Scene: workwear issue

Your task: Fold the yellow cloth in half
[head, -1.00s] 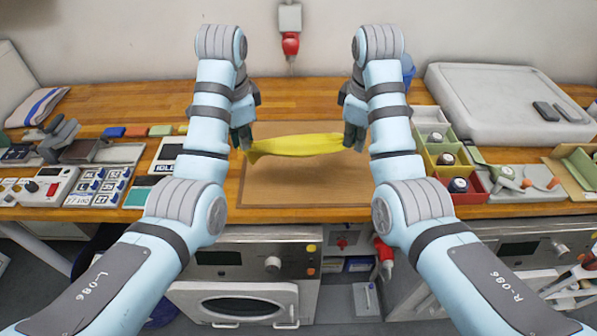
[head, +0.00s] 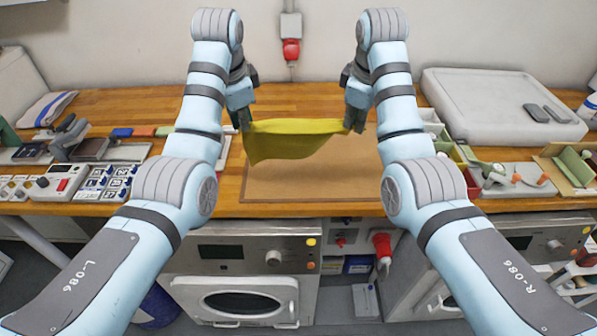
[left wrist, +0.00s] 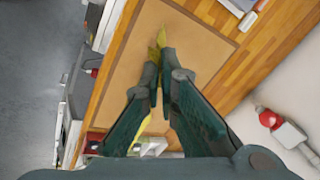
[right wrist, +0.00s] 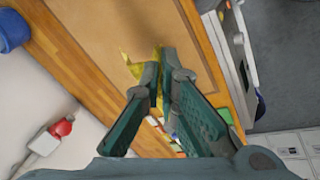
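The yellow cloth (head: 290,139) hangs stretched between my two grippers in the head view, above a brown board (head: 315,187) on the wooden bench. Its lower edge hangs down, lower at the left, and appears clear of the board. My left gripper (head: 246,124) is shut on the cloth's left upper corner; in the left wrist view the cloth (left wrist: 157,52) shows at the fingertips. My right gripper (head: 353,124) is shut on the right upper corner; yellow cloth (right wrist: 133,66) also shows at its fingertips in the right wrist view.
Control boxes (head: 60,182) and small coloured blocks stand at the left of the bench. A grey case (head: 495,103) and open bins (head: 572,165) stand at the right. A striped folded cloth (head: 47,108) lies at the far left. The brown board is clear.

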